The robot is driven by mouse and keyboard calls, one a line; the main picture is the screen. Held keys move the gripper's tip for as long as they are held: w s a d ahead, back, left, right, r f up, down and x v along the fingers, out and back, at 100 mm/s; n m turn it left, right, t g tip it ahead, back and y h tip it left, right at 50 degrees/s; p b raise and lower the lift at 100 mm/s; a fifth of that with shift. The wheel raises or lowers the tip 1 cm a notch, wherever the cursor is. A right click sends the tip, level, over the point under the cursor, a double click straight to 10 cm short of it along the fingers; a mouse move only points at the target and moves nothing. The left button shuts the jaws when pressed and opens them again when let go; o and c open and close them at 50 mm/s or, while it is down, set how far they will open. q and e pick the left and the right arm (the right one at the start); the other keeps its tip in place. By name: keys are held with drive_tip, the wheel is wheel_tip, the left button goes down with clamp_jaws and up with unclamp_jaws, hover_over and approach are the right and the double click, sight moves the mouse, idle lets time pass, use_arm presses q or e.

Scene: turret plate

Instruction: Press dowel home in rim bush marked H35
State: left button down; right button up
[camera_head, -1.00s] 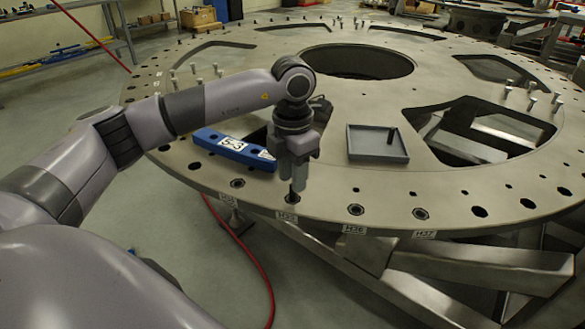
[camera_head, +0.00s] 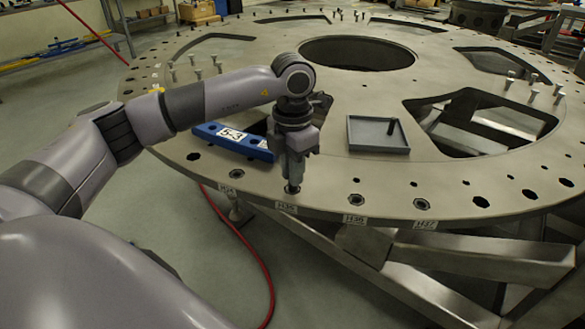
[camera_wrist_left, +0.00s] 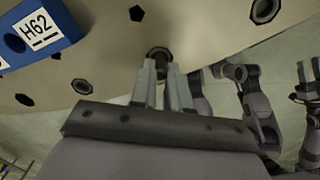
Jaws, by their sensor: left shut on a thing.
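The rim bush marked H35 (camera_head: 292,189) is in the near edge of the big round plate (camera_head: 330,177), above its white H35 label (camera_head: 286,207). My left gripper (camera_head: 291,181) points down right over this bush, its fingers close together. It is shut on a dark dowel, of which little shows. In the left wrist view the fingertips (camera_wrist_left: 162,66) meet at a dark-ringed hole with a dark piece between them. How deep the dowel sits is hidden by the fingers.
A shallow grey tray (camera_head: 352,148) with a dark upright peg (camera_head: 391,127) stands on the plate to the right. Bushes H36 (camera_head: 355,199) and H37 (camera_head: 421,204) follow rightward. Large cut-outs open the plate.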

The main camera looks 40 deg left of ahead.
use_arm(q)
drive_tip(key=shift+f+b, duration=0.5)
drive_tip(key=shift+f, duration=0.35)
idle(1.1)
drive_tip(key=c, duration=1.2)
unclamp_jaws()
drive_tip(key=shift+r, duration=0.1)
wheel_tip(320, 180, up, 7)
drive_tip(key=p, duration=0.5)
drive_tip(key=shift+r, duration=0.1)
